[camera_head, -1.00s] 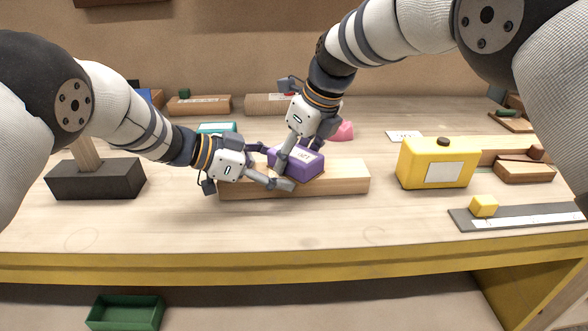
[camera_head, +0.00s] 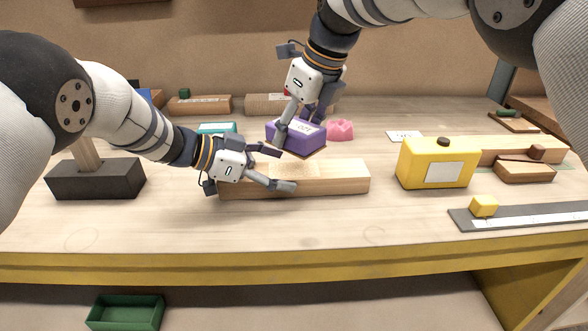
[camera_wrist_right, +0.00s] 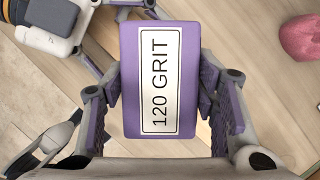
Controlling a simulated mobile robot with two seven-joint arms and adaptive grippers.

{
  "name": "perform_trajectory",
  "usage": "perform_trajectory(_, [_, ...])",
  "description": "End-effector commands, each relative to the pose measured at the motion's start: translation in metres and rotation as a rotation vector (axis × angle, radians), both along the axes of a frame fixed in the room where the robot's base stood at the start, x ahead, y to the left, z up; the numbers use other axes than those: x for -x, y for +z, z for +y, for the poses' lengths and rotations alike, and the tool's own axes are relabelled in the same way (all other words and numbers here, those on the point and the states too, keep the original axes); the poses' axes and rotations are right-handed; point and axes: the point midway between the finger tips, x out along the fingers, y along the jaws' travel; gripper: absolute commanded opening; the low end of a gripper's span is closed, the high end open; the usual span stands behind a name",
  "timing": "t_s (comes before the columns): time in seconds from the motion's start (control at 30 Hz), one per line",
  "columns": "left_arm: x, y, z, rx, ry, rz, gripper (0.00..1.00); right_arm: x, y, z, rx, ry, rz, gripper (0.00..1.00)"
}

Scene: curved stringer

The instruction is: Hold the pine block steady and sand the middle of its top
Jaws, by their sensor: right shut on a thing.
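The pine block (camera_head: 335,176) lies lengthwise on the bench, with a paler, grainy patch on its top near the middle. My left gripper (camera_head: 278,169) is at the block's left part, one finger along the back side and one along the front. I cannot tell whether the fingers press on it. My right gripper (camera_head: 301,135) is shut on the purple sanding block (camera_head: 293,136), labelled 120 GRIT, also in the right wrist view (camera_wrist_right: 188,75). The sanding block appears raised, above and behind the pine block, apart from it. Its brown underside edge shows.
A yellow box-like container (camera_head: 418,172) stands close to the pine block's right end. A pink object (camera_head: 341,130) and a teal item (camera_head: 216,128) lie behind. A dark block with a wooden handle (camera_head: 97,180) is at left. The bench front is clear.

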Motion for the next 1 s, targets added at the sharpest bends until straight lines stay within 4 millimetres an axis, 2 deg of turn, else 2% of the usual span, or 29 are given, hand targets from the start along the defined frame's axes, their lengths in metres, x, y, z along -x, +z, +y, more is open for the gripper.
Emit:
perform_trajectory(0.03, [0.004,-0.026,0.005,-0.018,0.010,0.043,0.92,-0.002,-0.012,0.000,0.000,-0.001,0.016,0.32])
perform_trajectory(0.07, [0.004,-0.026,0.005,-0.018,0.011,0.042,0.99,-0.002,-0.012,0.000,0.000,-0.001,0.016,0.32])
perform_trajectory(0.1, [0.004,-0.026,0.005,-0.018,0.011,0.042,0.99,-0.002,-0.012,0.000,-0.001,0.000,0.015,0.32])
perform_trajectory(0.13, [0.004,-0.026,0.005,-0.018,0.011,0.042,0.79,-0.002,-0.012,0.000,-0.001,0.000,0.015,0.32])
perform_trajectory(0.2, [0.004,-0.026,0.005,-0.018,0.011,0.042,0.95,-0.002,-0.011,0.000,-0.001,0.000,0.015,0.32])
perform_trajectory(0.23, [0.004,-0.026,0.005,-0.018,0.011,0.042,0.99,-0.002,-0.011,0.000,-0.001,0.000,0.015,0.32])
perform_trajectory(0.5, [0.004,-0.025,0.007,-0.020,0.012,0.041,0.99,-0.002,-0.011,0.000,0.000,0.000,0.014,0.32])
perform_trajectory(1.0, [0.007,-0.016,0.024,-0.021,0.015,0.039,1.00,-0.001,-0.009,0.000,-0.001,-0.001,0.012,0.32])
